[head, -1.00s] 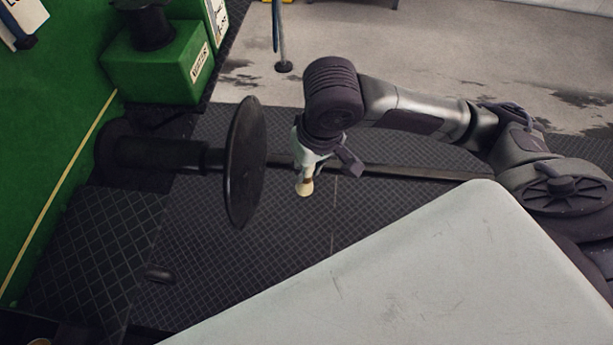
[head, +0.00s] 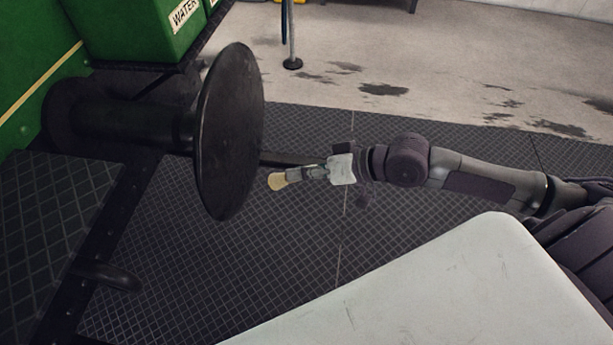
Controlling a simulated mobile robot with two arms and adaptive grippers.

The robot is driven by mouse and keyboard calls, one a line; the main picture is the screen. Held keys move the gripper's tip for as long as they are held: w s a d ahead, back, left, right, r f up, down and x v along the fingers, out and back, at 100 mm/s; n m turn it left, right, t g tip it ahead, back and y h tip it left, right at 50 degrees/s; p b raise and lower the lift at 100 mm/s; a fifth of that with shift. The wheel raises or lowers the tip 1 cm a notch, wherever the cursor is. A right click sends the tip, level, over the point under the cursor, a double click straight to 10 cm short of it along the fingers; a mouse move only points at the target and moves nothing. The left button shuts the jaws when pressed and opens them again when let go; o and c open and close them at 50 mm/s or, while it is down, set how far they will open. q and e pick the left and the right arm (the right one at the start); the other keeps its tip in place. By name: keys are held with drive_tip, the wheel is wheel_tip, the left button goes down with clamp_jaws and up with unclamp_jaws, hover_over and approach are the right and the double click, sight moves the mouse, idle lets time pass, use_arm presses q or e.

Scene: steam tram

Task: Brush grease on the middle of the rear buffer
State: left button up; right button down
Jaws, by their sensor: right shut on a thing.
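The rear buffer (head: 228,130) is a dark round disc on a thick black stem at the left of the head view. Its face is turned to the right. My right gripper (head: 328,171) is shut on a brush (head: 277,181) with pale bristles. The brush points left at the buffer face, with a small gap between the bristle tip and the disc. The bristles are at about the lower middle height of the disc. Whether grease is on the bristles or on the face cannot be told. My left gripper is not in view.
A green tank marked WATER (head: 140,28) stands behind the buffer at the upper left. A thin metal post (head: 290,40) stands on the pale floor behind. A large pale flat surface (head: 430,290) fills the lower right. Dark patterned plating lies below the buffer.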

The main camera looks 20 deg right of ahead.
sight(273, 174)
drive_tip(key=shift+w+a, duration=1.05)
drive_tip(key=shift+a, duration=0.15)
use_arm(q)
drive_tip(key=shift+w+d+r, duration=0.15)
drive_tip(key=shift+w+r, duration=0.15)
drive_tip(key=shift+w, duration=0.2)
use_arm(e)
drive_tip(key=shift+w+a, duration=0.7)
drive_tip(key=shift+a, duration=0.15)
drive_tip(key=shift+a, duration=0.1)
drive_tip(key=shift+w+a, duration=0.1)
drive_tip(key=shift+w, duration=0.05)
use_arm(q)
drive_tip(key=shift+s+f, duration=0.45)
use_arm(e)
drive_tip(key=shift+a, duration=0.1)
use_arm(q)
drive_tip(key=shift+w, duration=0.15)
use_arm(e)
drive_tip(key=shift+w, duration=0.1)
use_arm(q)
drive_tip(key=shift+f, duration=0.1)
use_arm(e)
drive_tip(key=shift+a, duration=0.1)
